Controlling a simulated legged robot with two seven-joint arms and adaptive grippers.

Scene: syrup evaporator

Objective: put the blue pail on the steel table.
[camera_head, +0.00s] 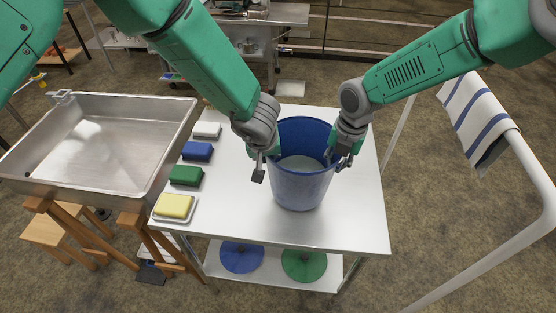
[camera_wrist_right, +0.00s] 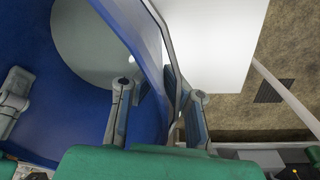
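The blue pail (camera_head: 300,187) is upright over the right-middle of the steel table (camera_head: 352,222); I cannot tell whether its base touches the top. It fills the left of the right wrist view (camera_wrist_right: 62,118). My right gripper (camera_head: 338,158) is at the pail's right rim. In the right wrist view its fingers (camera_wrist_right: 158,86) straddle the wall, one inside and one outside, and are shut on it. My left gripper (camera_head: 264,165) is at the left rim, with a dark fingertip outside the wall. Its grip is partly hidden. A part of it shows inside the pail in the wrist view.
Sponge-like blocks, white, blue (camera_head: 198,151), green (camera_head: 186,175) and yellow (camera_head: 174,206), line the table's left edge. A steel pan (camera_head: 105,145) stands left. A white rail (camera_head: 535,175) with a striped towel (camera_head: 476,118) stands right. The table's front right is clear.

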